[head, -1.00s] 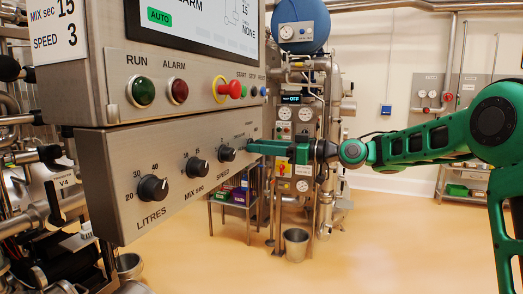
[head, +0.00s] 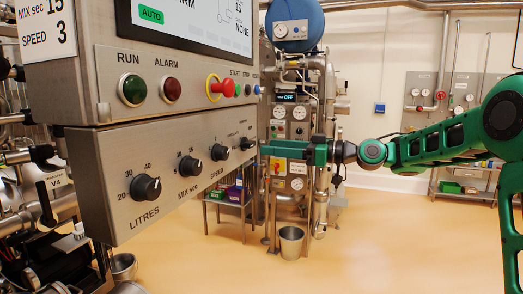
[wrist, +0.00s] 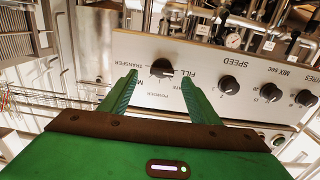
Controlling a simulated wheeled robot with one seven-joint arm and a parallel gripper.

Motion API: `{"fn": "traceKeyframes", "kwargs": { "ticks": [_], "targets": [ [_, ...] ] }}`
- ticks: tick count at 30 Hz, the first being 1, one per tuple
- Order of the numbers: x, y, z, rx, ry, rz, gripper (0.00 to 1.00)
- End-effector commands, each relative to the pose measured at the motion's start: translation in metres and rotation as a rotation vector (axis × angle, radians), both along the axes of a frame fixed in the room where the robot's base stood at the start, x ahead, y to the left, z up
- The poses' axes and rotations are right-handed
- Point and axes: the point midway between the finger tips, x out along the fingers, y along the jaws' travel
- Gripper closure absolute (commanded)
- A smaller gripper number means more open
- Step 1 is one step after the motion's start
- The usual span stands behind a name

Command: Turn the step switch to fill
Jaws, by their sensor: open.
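The step switch is a black knob (head: 247,143) at the right end of the lower grey panel in the head view. In the wrist view, upside down, its knob (wrist: 162,68) shows with the labels TRANSFER, FILL, POWDER and one partly hidden starting with M around it. I cannot surely tell which label its pointer faces. My green gripper (head: 265,150) is just right of the knob in the head view, apart from it. In the wrist view my gripper (wrist: 159,78) is open and empty, its fingers on either side of the knob in the picture.
Black LITRES (head: 146,188), MIX sec (head: 190,166) and SPEED (head: 220,152) knobs line the same panel. Above are green and red lamps, a red emergency button (head: 222,88) and a screen showing AUTO. A metal bucket (head: 291,242) stands on open floor behind.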

Motion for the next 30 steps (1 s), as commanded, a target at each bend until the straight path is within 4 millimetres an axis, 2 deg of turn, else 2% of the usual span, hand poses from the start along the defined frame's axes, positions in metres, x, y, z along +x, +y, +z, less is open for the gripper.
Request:
{"fn": "traceKeyframes", "kwargs": {
  "ticks": [3,9,23,26,29,30],
  "targets": [
    [-0.006,-0.02,-0.001,0.0,0.002,-0.003,0.44],
    [-0.013,-0.04,-0.001,-0.001,0.001,-0.001,0.44],
    [-0.016,-0.046,-0.003,-0.008,0.006,-0.005,0.44],
    [-0.017,-0.049,-0.014,-0.061,0.039,-0.034,0.44],
    [-0.021,-0.061,-0.042,-0.171,0.12,-0.106,0.44],
    [-0.024,-0.071,-0.057,-0.226,0.168,-0.147,0.44]
  ]
}}
